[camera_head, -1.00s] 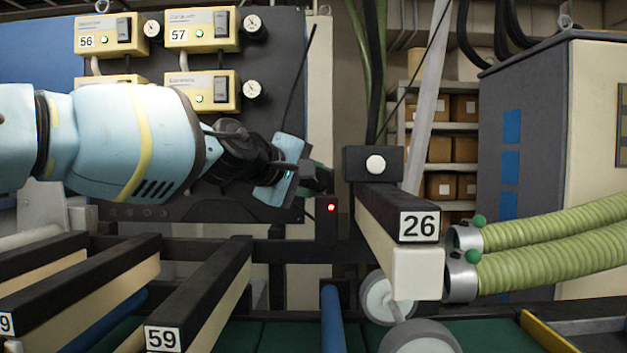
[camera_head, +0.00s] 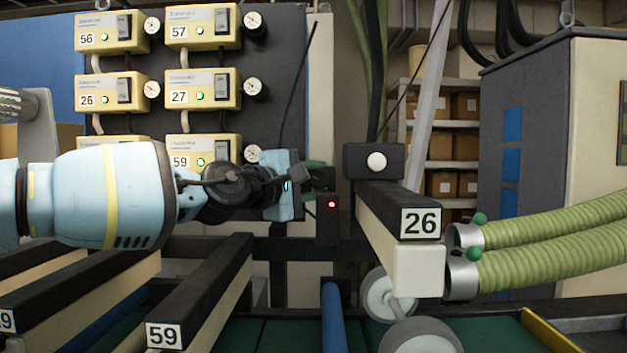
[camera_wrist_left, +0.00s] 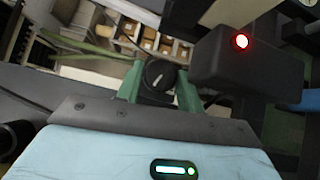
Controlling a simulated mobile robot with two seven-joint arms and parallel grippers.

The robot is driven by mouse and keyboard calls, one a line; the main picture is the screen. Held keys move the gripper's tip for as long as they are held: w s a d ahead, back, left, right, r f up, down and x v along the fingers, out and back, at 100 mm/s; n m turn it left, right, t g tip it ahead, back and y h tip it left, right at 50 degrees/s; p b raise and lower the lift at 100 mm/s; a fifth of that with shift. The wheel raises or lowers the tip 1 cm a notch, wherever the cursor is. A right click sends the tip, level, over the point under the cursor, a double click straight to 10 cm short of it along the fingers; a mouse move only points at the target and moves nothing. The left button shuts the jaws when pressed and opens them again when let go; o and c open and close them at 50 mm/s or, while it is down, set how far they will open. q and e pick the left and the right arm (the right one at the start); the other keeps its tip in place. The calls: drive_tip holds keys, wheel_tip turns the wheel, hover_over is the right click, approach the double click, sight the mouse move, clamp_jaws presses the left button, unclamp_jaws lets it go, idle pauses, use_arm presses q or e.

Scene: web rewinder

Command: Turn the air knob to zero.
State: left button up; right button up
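A round black knob (camera_wrist_left: 160,75) with a pale mark on its face, probably the air knob, shows in the left wrist view. The two green fingers of my left gripper (camera_wrist_left: 158,82) stand apart, one on each side of it. Narrow gaps seem to show beside the knob; I cannot tell whether the fingers touch it. In the head view my left gripper (camera_head: 314,179) points right, just above a black box with a red light (camera_head: 327,218). The knob itself is hard to make out there. My right gripper is not in view.
The black box with the red light (camera_wrist_left: 248,68) is close beside the fingers in the wrist view. A beam labelled 26 (camera_head: 385,207) stands to the right of the gripper. Numbered yellow control boxes (camera_head: 200,90) with gauges hang on a dark panel behind my arm.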

use_arm(q)
drive_tip(key=o, duration=0.3)
drive_tip(key=shift+o, duration=0.2)
drive_tip(key=v, duration=0.7)
drive_tip(key=shift+s+a, duration=0.25)
drive_tip(key=shift+s, duration=0.05)
